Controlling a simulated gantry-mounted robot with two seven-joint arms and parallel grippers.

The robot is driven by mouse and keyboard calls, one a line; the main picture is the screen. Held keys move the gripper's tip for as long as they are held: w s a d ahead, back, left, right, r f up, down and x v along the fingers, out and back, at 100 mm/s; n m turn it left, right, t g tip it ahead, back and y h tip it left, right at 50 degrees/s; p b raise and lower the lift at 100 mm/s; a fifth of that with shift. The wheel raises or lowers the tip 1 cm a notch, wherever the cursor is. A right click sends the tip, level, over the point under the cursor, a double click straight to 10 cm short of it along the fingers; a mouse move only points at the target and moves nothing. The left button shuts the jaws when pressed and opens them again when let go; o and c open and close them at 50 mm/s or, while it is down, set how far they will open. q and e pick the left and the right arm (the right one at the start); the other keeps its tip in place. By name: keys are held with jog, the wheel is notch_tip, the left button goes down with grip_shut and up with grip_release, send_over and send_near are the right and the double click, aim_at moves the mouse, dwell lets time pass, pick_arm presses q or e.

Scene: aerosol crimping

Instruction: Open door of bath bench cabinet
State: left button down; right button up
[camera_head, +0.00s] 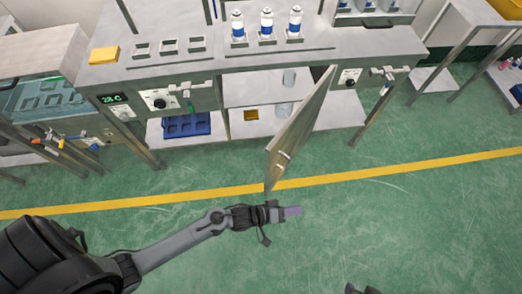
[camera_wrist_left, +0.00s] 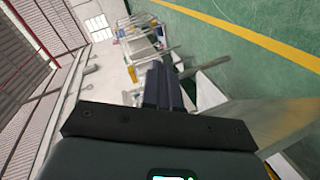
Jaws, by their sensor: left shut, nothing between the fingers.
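The bath bench cabinet (camera_head: 187,98) has its door (camera_head: 305,122) swung wide open, sticking out from the bench toward me. The door's bar handle (camera_head: 283,158) is on its lower outer part. My left gripper (camera_head: 292,211) is shut and empty, just in front of the door's near edge and apart from the handle. In the left wrist view its fingers (camera_wrist_left: 162,86) are together, with a pale panel, apparently the door (camera_wrist_left: 265,122), to their right. Only dark tips at the bottom edge, possibly my right gripper (camera_head: 363,290), show.
White-and-blue bottles (camera_head: 266,24) stand on the bench top. A blue rack (camera_head: 187,125) sits lower left. The green floor around the yellow line (camera_head: 380,169) is clear.

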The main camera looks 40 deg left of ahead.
pick_arm(q)
jog(key=a+r+m+g+y+p, duration=0.1)
jog(key=a+r+m+g+p, duration=0.15)
jog(key=a, duration=0.55)
jog(key=a+r+m+g+y+p, duration=0.1)
jog(key=a+r+m+g+p, duration=0.2)
jog(key=a, duration=0.6)
jog(key=w+a+r+y+p, duration=0.25)
jog(key=w+a+r, duration=0.25)
jog(key=a+r, duration=0.55)
jog(key=s+d+b+x, duration=0.1)
jog(key=d+b+x, duration=0.1)
jog(key=x, duration=1)
jog(key=shift+s+d+b, duration=0.2)
jog(key=shift+b, duration=0.25)
pick_arm(e)
notch_tip(320, 180, up, 6)
jog(key=shift+r, duration=0.2)
pick_arm(q)
jog(key=shift+m+g, duration=0.25)
pick_arm(e)
jog(key=shift+w, duration=0.1)
